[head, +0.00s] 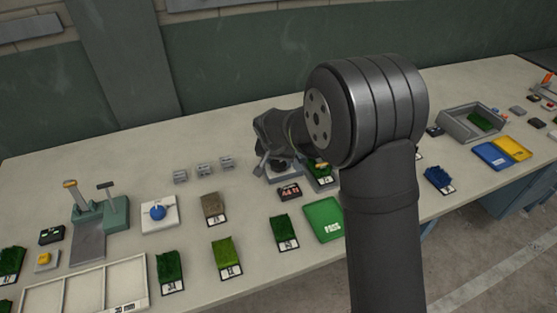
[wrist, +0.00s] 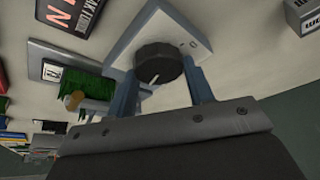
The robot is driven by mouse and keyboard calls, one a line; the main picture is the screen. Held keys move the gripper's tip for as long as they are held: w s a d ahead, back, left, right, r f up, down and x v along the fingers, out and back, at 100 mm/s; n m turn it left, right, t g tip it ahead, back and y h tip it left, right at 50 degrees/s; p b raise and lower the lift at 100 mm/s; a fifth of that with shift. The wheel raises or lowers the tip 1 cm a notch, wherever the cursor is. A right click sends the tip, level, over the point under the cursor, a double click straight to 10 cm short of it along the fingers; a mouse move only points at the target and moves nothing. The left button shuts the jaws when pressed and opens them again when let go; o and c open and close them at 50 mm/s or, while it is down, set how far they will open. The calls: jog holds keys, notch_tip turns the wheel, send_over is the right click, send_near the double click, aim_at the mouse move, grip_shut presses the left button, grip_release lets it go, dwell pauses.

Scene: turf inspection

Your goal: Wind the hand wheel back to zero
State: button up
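A dark round knob (wrist: 158,63) with a white pointer line stands on a pale plate (wrist: 190,41) with blue-grey edges in the wrist view; it looks like the hand wheel. My gripper (wrist: 160,78) reaches to it with one blue-grey finger on each side. The knob sits between the fingertips, and almost no gap shows, but I cannot tell whether they press on it. Any zero mark is too small to read. In the head view my gripper (head: 277,163) is down at a small plate in the middle of the table, and the knob is hidden by the gripper.
A black label card (head: 289,191) and a green turf sample (head: 318,174) lie close to my gripper. Several grey blocks (head: 204,170) stand left of it. A green tray (head: 323,220) lies nearer the front. A blue knob on a white plate (head: 152,225) is further left.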

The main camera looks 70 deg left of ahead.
jog(key=shift+c, duration=0.7)
